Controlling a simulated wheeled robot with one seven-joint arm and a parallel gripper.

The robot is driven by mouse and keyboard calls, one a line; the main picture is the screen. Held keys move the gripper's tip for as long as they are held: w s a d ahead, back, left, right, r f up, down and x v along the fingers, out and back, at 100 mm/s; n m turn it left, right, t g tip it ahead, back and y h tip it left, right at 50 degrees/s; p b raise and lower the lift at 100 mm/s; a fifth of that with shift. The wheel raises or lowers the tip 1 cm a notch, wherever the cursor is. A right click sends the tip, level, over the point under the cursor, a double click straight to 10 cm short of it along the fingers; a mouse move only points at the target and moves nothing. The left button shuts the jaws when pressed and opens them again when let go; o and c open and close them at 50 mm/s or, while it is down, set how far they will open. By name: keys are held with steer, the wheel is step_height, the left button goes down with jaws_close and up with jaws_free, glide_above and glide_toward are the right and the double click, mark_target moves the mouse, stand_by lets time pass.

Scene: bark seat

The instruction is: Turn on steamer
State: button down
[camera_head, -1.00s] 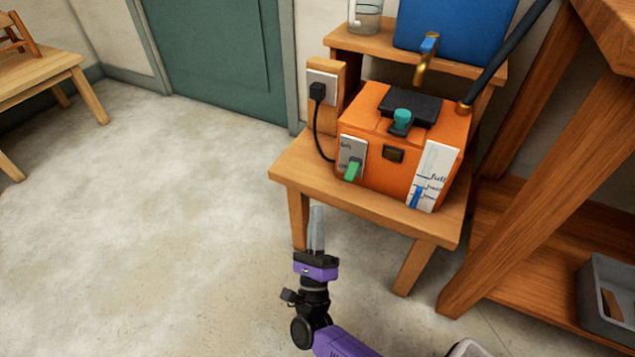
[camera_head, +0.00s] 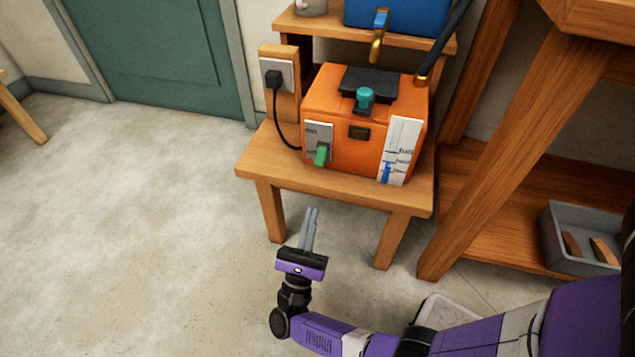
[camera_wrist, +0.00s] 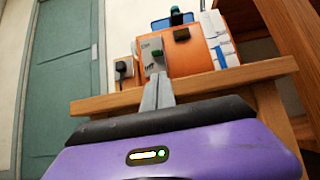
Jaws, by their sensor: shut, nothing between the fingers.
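The steamer is an orange box (camera_head: 340,98) on a low wooden table (camera_head: 262,165); it also shows in the wrist view (camera_wrist: 190,55). A white plate on its front left reads "on" at the top, with a green switch lever (camera_head: 320,156) at its lower end. The lever shows in the wrist view (camera_wrist: 158,58) too, just beyond my fingertips. The lower label there looks like "off". My gripper (camera_head: 312,210) is shut and empty. In the head view it is in front of and below the table edge, pointing toward the steamer, apart from the lever.
A black plug (camera_head: 274,79) with a cord sits in a wall-type socket left of the steamer. A blue tank (camera_head: 400,16) with a brass tap stands on the shelf behind. A wooden bench (camera_head: 480,170) with a grey bin (camera_head: 560,225) stands right. The floor at left is clear.

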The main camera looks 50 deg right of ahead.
mark_target(320, 187)
steer(key=x, duration=1)
steer(key=shift+a+r+p, duration=0.1)
steer(key=shift+r+p, duration=0.05)
steer(key=shift+p, duration=0.3)
steer(key=shift+s+y+p, duration=0.1)
steer(key=shift+y+p, duration=0.4)
steer(key=shift+y, duration=0.2)
